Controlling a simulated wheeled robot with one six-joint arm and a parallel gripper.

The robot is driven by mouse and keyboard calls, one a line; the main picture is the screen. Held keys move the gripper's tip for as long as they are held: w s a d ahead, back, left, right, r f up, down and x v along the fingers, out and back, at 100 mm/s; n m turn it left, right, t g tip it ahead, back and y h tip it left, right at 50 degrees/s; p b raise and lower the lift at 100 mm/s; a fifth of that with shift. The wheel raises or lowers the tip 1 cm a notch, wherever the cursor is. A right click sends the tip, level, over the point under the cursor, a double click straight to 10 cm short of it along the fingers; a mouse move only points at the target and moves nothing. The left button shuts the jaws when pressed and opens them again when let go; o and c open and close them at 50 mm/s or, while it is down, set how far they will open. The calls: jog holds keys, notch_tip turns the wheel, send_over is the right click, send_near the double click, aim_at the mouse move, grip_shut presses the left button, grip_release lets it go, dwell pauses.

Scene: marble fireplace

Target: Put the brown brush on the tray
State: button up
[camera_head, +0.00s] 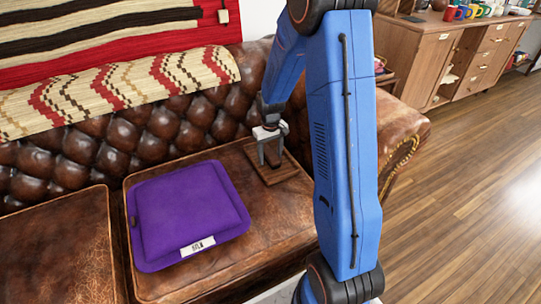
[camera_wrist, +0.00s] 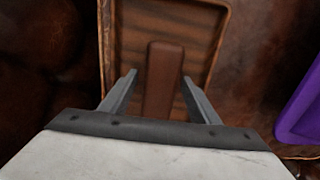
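The tray is a shallow wooden one on the brown leather sofa seat; it shows in the head view (camera_head: 293,171) and in the wrist view (camera_wrist: 201,32). The brown brush (camera_wrist: 165,55) is a reddish-brown block lying lengthwise within the tray's rim in the wrist view. My gripper (camera_wrist: 160,75) is open, with one finger on each side of the brush and a visible gap to it. Its near end is hidden by my gripper's body. In the head view my gripper (camera_head: 270,162) points down over the tray; the brush is hard to make out there.
A purple cushion (camera_head: 185,210) with a white label lies on the seat left of the tray. The tufted sofa back (camera_head: 110,135) rises behind, and the armrest (camera_head: 402,130) stands to the right. A wooden cabinet (camera_head: 430,65) with mugs is farther back.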

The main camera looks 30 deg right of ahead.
aim_at(270, 153)
jog(key=shift+r, duration=0.1)
notch_tip(270, 153, up, 11)
jog(key=shift+f, duration=0.2)
jog(key=s+a+r+t, duration=0.1)
jog(key=s+a+r, duration=0.2)
jog(key=s+r, duration=0.45)
jog(key=s+a+r+t, duration=0.1)
jog(key=s+a+r, duration=0.2)
jog(key=s+r, duration=0.45)
jog(key=s+a+r+t, duration=0.1)
jog(key=s+a+t, duration=0.1)
jog(key=s, duration=1.5)
jog(key=shift+s+a+t, duration=0.35)
jog(key=shift+a+t, duration=0.05)
jog(key=shift+a, duration=0.25)
